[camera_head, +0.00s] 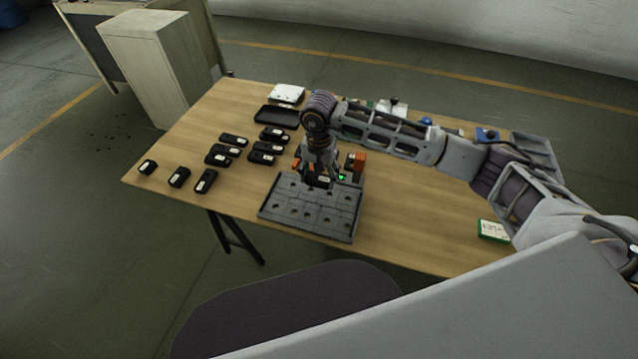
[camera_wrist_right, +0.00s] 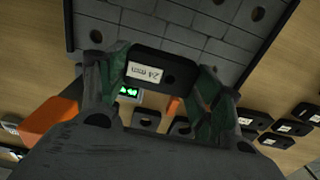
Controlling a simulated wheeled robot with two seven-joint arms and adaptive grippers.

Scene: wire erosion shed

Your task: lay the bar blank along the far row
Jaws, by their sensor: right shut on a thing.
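A black bar blank with a white label reading 24 mm (camera_wrist_right: 182,66) sits between the fingers of my right gripper (camera_wrist_right: 152,88), which is shut on it. In the head view my right gripper (camera_head: 319,182) points down over the far part of a grey plate (camera_head: 310,226) with holes and grid lines. The wrist view shows the plate (camera_wrist_right: 205,35) beyond the blank. The fingers largely hide the blank in the head view, and I cannot tell whether it touches the plate. My left gripper is not in view.
Several labelled black blocks (camera_head: 205,181) lie on the table (camera_head: 150,182) left of the plate. A black tray (camera_head: 277,118) and a white item (camera_head: 288,93) are behind. An orange part (camera_head: 356,160) stands by the plate's far right corner. A grey tray (camera_head: 535,148) is at right.

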